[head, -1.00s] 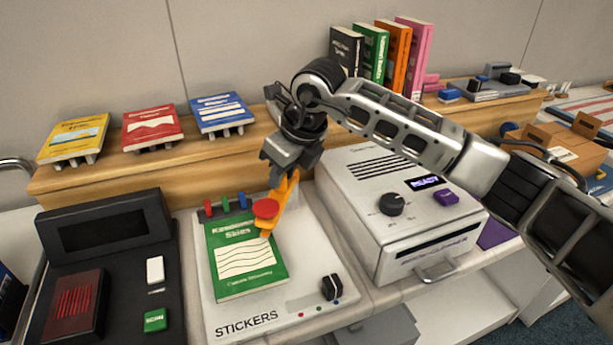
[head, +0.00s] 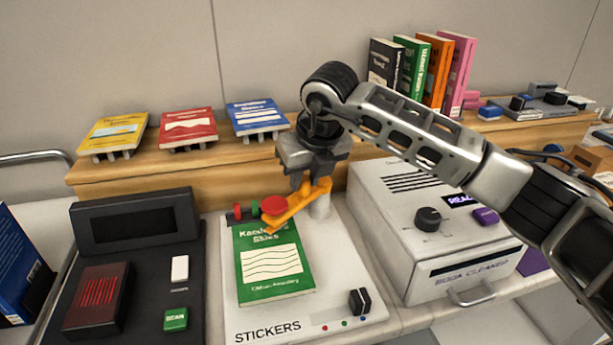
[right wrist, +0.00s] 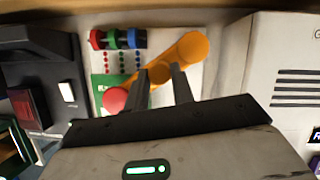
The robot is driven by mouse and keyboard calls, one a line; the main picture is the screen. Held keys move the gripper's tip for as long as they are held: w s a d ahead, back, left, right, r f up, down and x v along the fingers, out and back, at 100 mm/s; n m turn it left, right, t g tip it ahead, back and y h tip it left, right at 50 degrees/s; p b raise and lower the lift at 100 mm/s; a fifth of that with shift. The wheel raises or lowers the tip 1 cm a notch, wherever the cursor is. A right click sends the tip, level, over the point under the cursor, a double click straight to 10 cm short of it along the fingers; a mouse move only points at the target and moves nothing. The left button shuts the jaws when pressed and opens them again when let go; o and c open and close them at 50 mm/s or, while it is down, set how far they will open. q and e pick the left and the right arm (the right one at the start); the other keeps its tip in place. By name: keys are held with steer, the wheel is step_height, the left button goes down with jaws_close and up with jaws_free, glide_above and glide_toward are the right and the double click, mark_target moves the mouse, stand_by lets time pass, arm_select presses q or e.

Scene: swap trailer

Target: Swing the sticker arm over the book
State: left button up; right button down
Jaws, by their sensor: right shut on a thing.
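The green book (head: 270,262) lies flat on the white sticker station (head: 340,272). The orange sticker arm (head: 297,209) runs from a white post at the station's back to a red round head (head: 273,205), which is over the book's top edge. My right gripper (head: 311,187) is shut on the orange arm from above. In the right wrist view, its two fingers (right wrist: 161,82) sit on either side of the orange arm (right wrist: 178,60), with the red head (right wrist: 115,99) at the left over the green book. My left gripper is not in view.
A black scanner unit (head: 140,262) stands to the left and a white book cleaner (head: 430,220) to the right. Yellow, red and blue books (head: 257,116) rest on stands on the wooden shelf behind. Upright books (head: 422,72) stand further right.

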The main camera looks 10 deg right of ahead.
steer(key=shift+r, duration=0.1)
steer(key=c, duration=1.2)
jaws_free()
steer(key=b+v, duration=0.1)
steer(key=v, duration=1.4)
steer(key=shift+s+r, duration=0.15)
steer(key=shift+r, duration=0.2)
